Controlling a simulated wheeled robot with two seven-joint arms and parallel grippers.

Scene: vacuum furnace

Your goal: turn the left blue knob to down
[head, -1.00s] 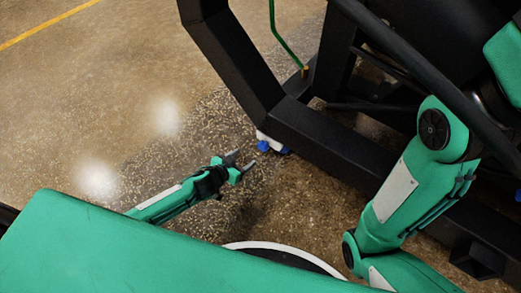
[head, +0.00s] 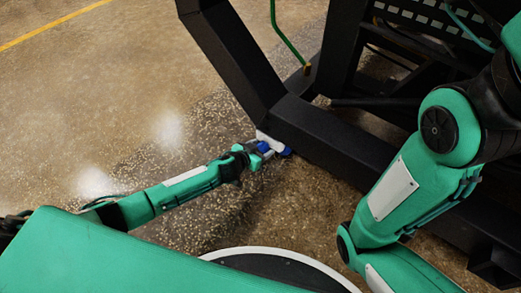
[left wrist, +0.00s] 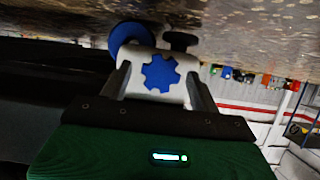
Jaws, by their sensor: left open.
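A white fitting (head: 267,139) with blue knobs sits at the lower corner of the black frame. The left blue knob (head: 263,147) is at the tip of my left gripper (head: 259,150), which partly covers it. In the left wrist view a lobed blue knob (left wrist: 160,73) on the white body lies between the two open fingers of my left gripper (left wrist: 157,78). I cannot tell whether the fingers touch it. A second blue knob (head: 286,152) is just to the right; a round blue part (left wrist: 128,38) also shows in the wrist view. My right gripper is out of view.
The black frame (head: 325,133) runs behind and right of the fitting. A green pipe (head: 286,32) rises above it. A black knob (left wrist: 181,40) shows beside the white body in the wrist view. Open speckled floor (head: 120,110) lies to the left.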

